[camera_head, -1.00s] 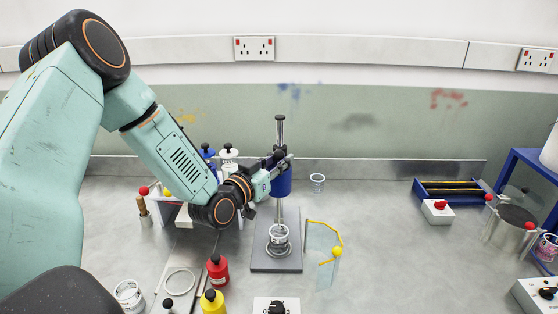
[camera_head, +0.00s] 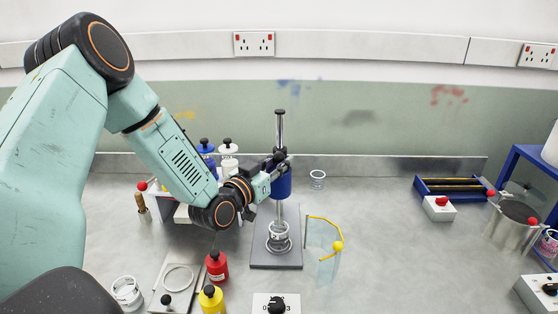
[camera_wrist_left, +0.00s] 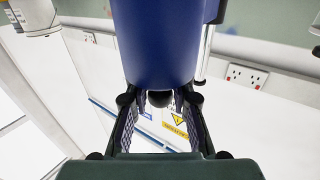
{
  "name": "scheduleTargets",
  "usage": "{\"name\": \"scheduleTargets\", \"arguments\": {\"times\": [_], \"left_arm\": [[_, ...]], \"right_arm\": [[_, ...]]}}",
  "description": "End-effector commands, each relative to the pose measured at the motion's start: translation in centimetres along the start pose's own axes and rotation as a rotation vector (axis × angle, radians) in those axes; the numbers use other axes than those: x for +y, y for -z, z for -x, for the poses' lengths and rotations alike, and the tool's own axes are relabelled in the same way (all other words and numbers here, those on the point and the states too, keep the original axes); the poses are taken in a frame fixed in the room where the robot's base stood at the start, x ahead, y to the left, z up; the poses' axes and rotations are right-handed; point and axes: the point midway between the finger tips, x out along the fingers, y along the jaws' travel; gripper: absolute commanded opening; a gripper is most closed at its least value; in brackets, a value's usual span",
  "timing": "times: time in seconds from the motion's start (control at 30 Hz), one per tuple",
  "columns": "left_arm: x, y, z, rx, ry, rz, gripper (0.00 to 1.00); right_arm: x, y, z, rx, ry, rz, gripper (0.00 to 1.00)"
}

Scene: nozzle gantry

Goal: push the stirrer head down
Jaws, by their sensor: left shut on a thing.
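The stirrer head (camera_head: 283,184) is a blue cylinder on an upright metal column (camera_head: 280,130) over a grey base plate (camera_head: 262,252). In the left wrist view the blue stirrer head (camera_wrist_left: 168,42) fills the top middle. A dark round knob (camera_wrist_left: 160,98) shows between the two fingers, and the gripper (camera_wrist_left: 159,108) is shut on it. My right gripper is not in view.
Red (camera_head: 216,266) and yellow (camera_head: 211,298) bottles stand in front of my left arm. Blue and white bottles (camera_head: 228,157) are behind it. A clear panel with a yellow edge (camera_head: 323,240) stands right of the plate.

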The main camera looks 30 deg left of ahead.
Motion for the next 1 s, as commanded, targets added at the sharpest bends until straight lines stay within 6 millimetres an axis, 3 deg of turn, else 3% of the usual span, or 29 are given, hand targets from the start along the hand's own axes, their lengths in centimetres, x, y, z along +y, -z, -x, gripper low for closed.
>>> {"name": "scheduleTargets", "arguments": {"times": [0.03, 0.43, 0.87, 0.9, 1.0], "left_arm": [[0.1, -1.5, 0.1, -0.005, -0.002, 0.001, 0.0], [0.0, -6.7, 0.1, -0.005, 0.0, 0.0, 0.0], [0.1, -7.4, 0.1, -0.008, -0.001, 0.002, 0.0], [0.1, -7.4, 0.1, -0.008, -0.001, 0.002, 0.23], [0.1, -7.4, 0.1, -0.009, -0.001, 0.002, 0.31]], "right_arm": [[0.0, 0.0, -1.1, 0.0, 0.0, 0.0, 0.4], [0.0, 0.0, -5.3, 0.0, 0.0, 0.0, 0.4], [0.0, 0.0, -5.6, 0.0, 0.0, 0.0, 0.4], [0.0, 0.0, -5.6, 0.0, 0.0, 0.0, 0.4], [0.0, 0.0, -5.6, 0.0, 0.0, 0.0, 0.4]]}}
